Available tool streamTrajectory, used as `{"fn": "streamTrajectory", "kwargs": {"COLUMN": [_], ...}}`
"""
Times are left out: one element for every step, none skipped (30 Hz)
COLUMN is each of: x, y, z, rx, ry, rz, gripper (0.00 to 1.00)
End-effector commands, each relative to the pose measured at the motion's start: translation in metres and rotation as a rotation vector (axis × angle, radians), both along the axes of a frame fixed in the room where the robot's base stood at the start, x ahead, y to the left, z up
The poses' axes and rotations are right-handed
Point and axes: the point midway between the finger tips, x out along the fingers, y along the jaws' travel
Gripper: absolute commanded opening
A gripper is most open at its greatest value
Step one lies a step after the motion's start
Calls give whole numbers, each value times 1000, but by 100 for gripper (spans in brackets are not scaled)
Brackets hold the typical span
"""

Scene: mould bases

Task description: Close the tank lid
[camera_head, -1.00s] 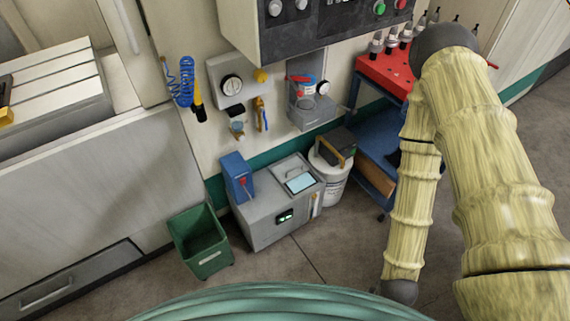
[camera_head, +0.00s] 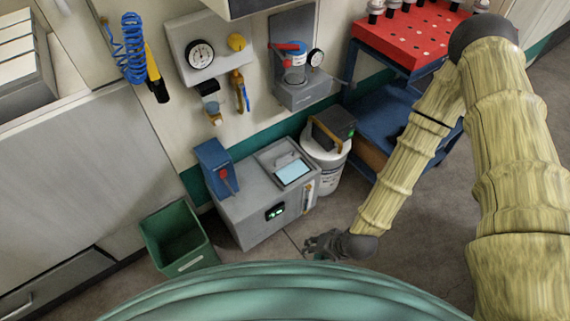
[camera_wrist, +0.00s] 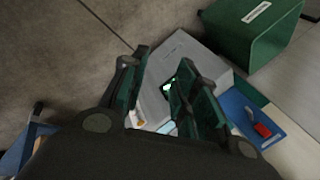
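The grey tank (camera_head: 240,215) stands on the floor against the wall, with a small green-lit display on its front. Its top has a light-blue rectangular area (camera_head: 293,172). Just behind that is a grey lid plate with a small handle (camera_head: 285,159); its exact tilt is hard to tell. My gripper (camera_head: 324,243) is in front and to the right of the tank, apart from it. In the wrist view my gripper (camera_wrist: 163,62) has its two fingers spread with nothing between them. The tank (camera_wrist: 185,48) shows beyond the fingers, which hide much of its top.
A green bin (camera_head: 178,240) stands left of the tank. A blue box (camera_head: 212,167) sits on the tank's left side. A white bucket (camera_head: 327,165) with a dark unit on top stands to the right, by a blue cart (camera_head: 375,118). Floor in front is clear.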

Motion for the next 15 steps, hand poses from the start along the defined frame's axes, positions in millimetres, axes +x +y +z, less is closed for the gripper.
{"fn": "streamTrajectory", "kwargs": {"x": [13,21,32,39,47,58,67,75,86,94,103,115,123,132,144], "y": [9,14,20,25,30,35,39,43,48,51,54,57,60,62,64], "z": [-19,-23,-28,-31,-34,-38,-41,-44,-46,-48,-50,-52,-54,-55,-56], "rx": [37,59,87,108,130,158,179,200,229,249,270,297,318,339,366], "ry": [-18,-28,-42,-53,-63,-78,-88,-100,-114,-124,-136,-151,-162,-174,-189], "rz": [-27,-41,-61,-74,-90,-108,-122,-137,-154,-170,-182,-202,-215,-227,-247], "gripper": [30,30,30,30,30,30,30,30,30,30,30,30,30,30,30]}}
